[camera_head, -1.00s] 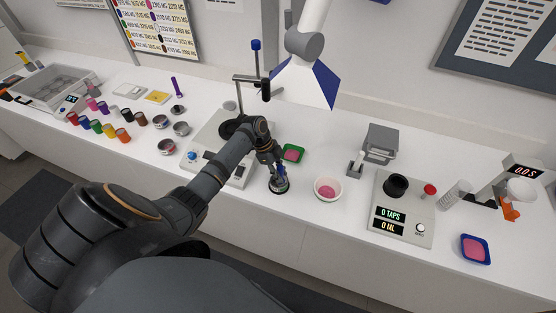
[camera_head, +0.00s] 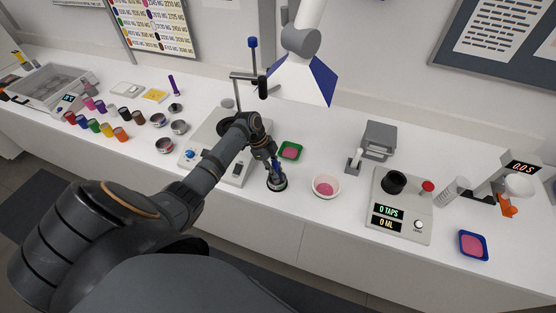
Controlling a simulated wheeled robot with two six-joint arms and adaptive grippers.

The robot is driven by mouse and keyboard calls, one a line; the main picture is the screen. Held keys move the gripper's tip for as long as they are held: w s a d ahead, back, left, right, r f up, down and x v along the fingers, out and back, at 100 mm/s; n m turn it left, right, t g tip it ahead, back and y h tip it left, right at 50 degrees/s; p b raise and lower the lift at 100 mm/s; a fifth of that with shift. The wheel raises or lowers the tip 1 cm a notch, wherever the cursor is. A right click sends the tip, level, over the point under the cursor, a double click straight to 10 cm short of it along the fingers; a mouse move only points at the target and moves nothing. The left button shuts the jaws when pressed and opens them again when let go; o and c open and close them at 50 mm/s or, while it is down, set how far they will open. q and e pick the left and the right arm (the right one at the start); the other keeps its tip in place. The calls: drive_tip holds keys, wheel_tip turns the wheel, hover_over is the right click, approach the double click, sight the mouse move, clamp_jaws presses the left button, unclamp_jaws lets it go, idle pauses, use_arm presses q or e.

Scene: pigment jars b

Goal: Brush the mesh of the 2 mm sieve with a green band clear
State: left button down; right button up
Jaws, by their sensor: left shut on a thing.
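My left gripper (camera_head: 275,171) is low over the bench in the middle of the head view, shut on a slim thing with some blue on it that looks like a brush. Its fingers and the held thing are directly over a small round dark-rimmed piece (camera_head: 276,187) that looks like a sieve standing on the bench. The gripper covers most of its top, so I cannot see the mesh or tell the band's colour. I cannot tell whether the brush touches the mesh. My right gripper is not in view.
A green dish with pink powder (camera_head: 291,151) and a white bowl with pink contents (camera_head: 326,186) stand close by. A tapping device (camera_head: 402,225) is to the right. Several metal pans (camera_head: 165,146) and coloured jars (camera_head: 121,134) stand left. The bench's front edge is near.

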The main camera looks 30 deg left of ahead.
use_arm(q)
drive_tip(key=shift+s+d, duration=0.3)
drive_tip(key=shift+s, duration=0.05)
drive_tip(key=shift+w+f+b, duration=0.15)
drive_tip(key=shift+w+b, duration=0.05)
drive_tip(key=shift+b, duration=0.25)
drive_tip(key=shift+w+a, duration=0.1)
drive_tip(key=shift+w, duration=0.15)
drive_tip(key=shift+r+p, duration=0.4)
drive_tip(key=shift+r, duration=4.3)
drive_tip(key=shift+f, duration=0.1)
